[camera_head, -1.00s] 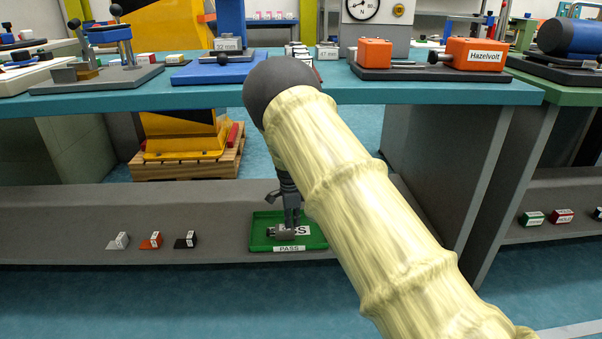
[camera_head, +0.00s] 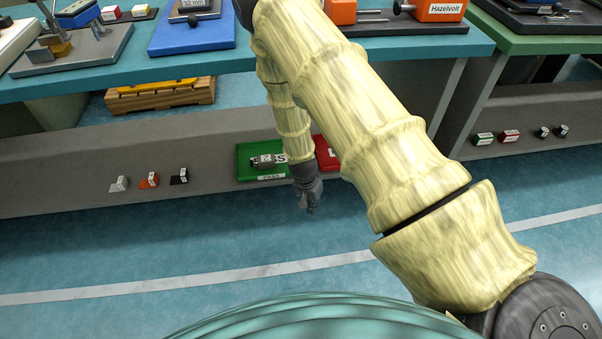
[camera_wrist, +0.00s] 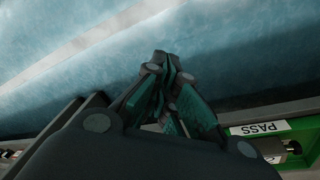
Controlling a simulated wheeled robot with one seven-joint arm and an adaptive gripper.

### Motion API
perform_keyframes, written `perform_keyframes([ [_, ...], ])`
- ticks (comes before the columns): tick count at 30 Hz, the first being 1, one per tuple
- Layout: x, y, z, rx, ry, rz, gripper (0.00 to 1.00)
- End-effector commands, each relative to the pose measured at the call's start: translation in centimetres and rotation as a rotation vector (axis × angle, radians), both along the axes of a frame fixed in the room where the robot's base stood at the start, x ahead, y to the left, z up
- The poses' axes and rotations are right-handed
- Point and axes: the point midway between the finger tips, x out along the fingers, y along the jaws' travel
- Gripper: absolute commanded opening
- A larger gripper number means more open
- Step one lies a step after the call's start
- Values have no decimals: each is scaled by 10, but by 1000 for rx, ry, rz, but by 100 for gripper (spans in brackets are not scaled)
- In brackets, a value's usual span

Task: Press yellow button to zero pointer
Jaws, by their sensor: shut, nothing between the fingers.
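The yellow button and the pointer are not in either current view. My gripper (camera_head: 311,206) hangs in front of the lower grey shelf, over the blue floor, fingers pointing down. It is shut and empty, apart from the green tray. In the wrist view its fingertips (camera_wrist: 166,62) are close together against the blue floor.
A green PASS tray (camera_head: 246,171) on the shelf holds a grey metal part (camera_head: 263,160). A red tray (camera_head: 328,160) is partly hidden behind my arm. Small labelled blocks (camera_head: 149,180) sit left. The bench (camera_head: 120,75) carries several fixtures. Floor in front is clear.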

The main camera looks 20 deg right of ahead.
Motion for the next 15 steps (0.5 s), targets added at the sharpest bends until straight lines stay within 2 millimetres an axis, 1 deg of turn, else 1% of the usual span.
perform_keyframes([
  [1,-19,1,18,2,12,41,0],
  [6,-77,9,40,16,34,204,0],
  [8,-96,13,51,21,39,259,0],
  [11,-130,20,69,36,50,355,0],
  [15,-174,32,100,60,57,489,0],
])
